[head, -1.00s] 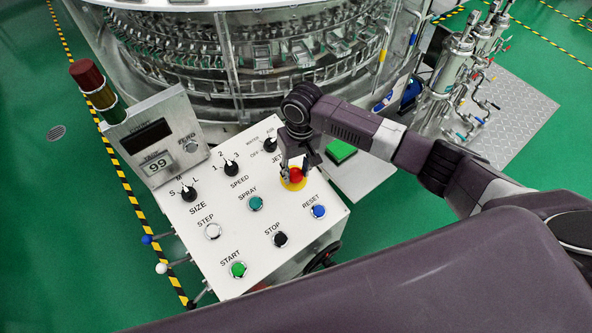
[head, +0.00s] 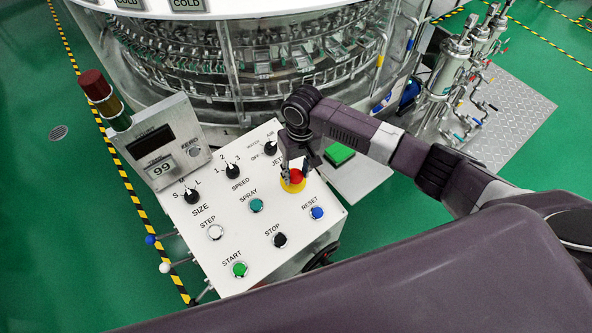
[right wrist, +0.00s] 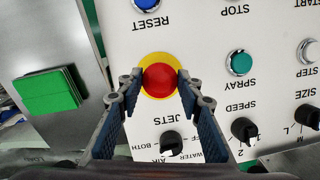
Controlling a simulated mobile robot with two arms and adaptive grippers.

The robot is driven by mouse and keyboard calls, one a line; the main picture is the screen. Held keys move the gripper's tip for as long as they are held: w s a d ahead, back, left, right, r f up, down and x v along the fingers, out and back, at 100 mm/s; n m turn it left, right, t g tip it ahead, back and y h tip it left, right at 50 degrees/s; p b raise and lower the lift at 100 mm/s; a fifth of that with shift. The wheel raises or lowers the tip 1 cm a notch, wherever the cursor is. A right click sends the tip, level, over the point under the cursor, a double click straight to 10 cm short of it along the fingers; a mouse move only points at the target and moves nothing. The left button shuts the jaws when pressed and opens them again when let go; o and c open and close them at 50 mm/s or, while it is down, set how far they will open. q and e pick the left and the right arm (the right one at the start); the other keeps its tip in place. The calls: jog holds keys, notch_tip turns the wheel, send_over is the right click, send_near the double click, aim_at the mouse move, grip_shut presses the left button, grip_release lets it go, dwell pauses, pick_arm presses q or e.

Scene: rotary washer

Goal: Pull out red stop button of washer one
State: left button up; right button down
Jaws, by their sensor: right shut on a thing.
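The red stop button (head: 296,176) sits on a round yellow plate on the white control panel (head: 185,240) of the washer. It also shows in the right wrist view (right wrist: 160,80), where the yellow ring surrounds it. My right gripper (head: 291,172) reaches down onto the button from above. In the right wrist view its two blue-padded fingers (right wrist: 158,84) are on either side of the red button, shut on it. The button's underside and stem are hidden. My left gripper is not in view.
Close to the red button are the blue reset button (head: 317,213), the black stop button (head: 280,240), the teal spray button (head: 256,205) and the jets knob (head: 270,149). A grey display box (head: 160,145) and a stack light (head: 104,98) stand at the panel's left.

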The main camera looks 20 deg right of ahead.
aim_at(299, 175)
jog(key=c, duration=1.6)
grip_release()
jog(key=shift+r, duration=0.25)
jog(key=shift+o, duration=1.2)
jog(key=shift+s, duration=0.15)
jog(key=shift+r, duration=0.1)
jog(key=shift+r, duration=0.35)
notch_tip(299, 175, up, 11)
jog(key=shift+d, duration=0.4)
